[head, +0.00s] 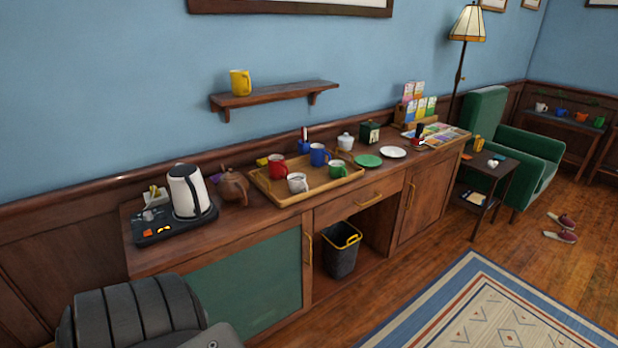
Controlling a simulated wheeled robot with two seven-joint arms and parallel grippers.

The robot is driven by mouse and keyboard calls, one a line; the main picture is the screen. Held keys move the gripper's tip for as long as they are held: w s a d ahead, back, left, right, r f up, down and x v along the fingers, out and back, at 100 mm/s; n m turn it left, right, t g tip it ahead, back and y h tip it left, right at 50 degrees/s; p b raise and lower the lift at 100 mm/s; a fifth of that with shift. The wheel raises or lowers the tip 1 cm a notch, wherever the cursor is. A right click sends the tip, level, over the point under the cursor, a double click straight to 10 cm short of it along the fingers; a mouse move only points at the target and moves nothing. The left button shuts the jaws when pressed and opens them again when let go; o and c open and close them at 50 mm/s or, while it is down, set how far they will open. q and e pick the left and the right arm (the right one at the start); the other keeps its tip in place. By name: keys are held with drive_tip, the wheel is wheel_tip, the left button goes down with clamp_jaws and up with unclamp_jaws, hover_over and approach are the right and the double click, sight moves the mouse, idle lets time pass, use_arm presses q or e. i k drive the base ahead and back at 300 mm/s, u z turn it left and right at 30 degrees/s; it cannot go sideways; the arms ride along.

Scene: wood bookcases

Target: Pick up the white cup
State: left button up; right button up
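A white cup (297,183) with grey markings stands upright at the front of a wooden tray (275,198) on the long sideboard. A red mug (277,167), a blue mug (319,154) and a green mug (337,169) stand on the same tray, behind it and to its right. Another white cup (541,107) stands far off on a small table at the right. Neither of my grippers is in view.
The sideboard (250,228) also holds a white kettle (188,190), a brown teapot (233,186), a lidded white pot (345,141) and a green plate (367,161). A yellow mug (240,82) is on the wall shelf. A rug (490,315) lies on open floor; a bin (342,250) stands beneath.

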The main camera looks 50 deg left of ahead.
sight(297, 184)
drive_tip(key=i, duration=3.45)
drive_tip(key=u, duration=2.8)
